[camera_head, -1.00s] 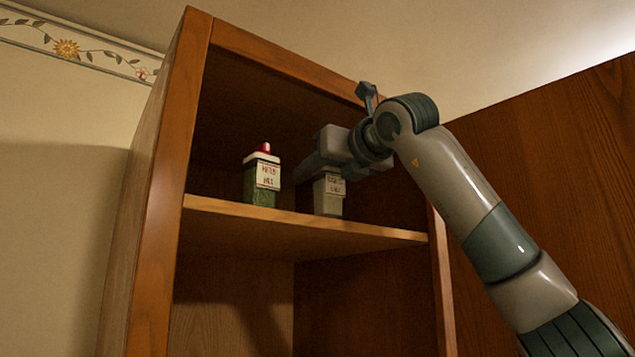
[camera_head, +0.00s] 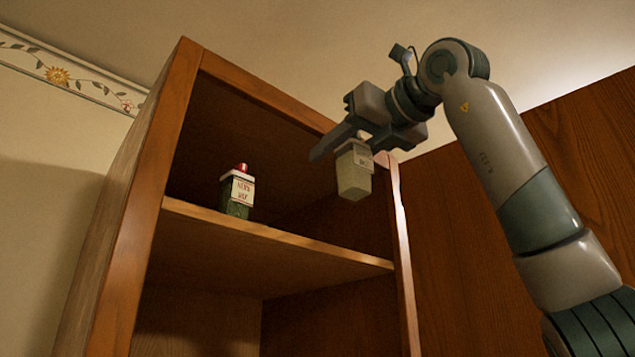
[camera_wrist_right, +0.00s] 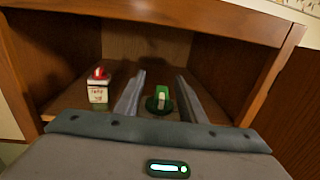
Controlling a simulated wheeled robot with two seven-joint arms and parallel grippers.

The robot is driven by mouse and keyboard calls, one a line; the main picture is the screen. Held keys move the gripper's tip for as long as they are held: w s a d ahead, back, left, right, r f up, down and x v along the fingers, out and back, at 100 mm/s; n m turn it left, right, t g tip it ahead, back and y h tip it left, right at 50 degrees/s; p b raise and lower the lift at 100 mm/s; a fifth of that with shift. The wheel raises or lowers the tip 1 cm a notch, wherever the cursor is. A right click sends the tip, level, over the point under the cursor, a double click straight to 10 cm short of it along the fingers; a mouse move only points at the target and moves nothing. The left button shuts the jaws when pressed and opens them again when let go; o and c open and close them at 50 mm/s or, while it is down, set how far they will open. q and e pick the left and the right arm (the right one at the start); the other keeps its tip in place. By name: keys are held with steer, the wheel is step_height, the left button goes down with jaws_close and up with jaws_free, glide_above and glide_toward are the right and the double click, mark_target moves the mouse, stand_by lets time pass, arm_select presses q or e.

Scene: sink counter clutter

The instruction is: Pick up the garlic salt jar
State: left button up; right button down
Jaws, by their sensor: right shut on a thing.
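A pale square jar (camera_head: 353,180) with a light label hangs upright below my right gripper (camera_head: 345,148), whose fingers are shut on its top. The label is too small to read surely. The jar is clear above the shelf, near the cabinet's right front post. In the right wrist view, a green-topped thing (camera_wrist_right: 160,99) shows between the fingers of my right gripper (camera_wrist_right: 160,76); the jar's lower part is hidden there. My left gripper is not in view.
A red-capped jar (camera_head: 237,194) with green contents stands on the shelf (camera_head: 265,238) to the left; it also shows in the wrist view (camera_wrist_right: 98,88). Cabinet posts frame the opening. A brown wooden panel (camera_head: 465,215) is at the right. The shelf's right part looks clear.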

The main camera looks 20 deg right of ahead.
steer(key=shift+v, duration=1.15)
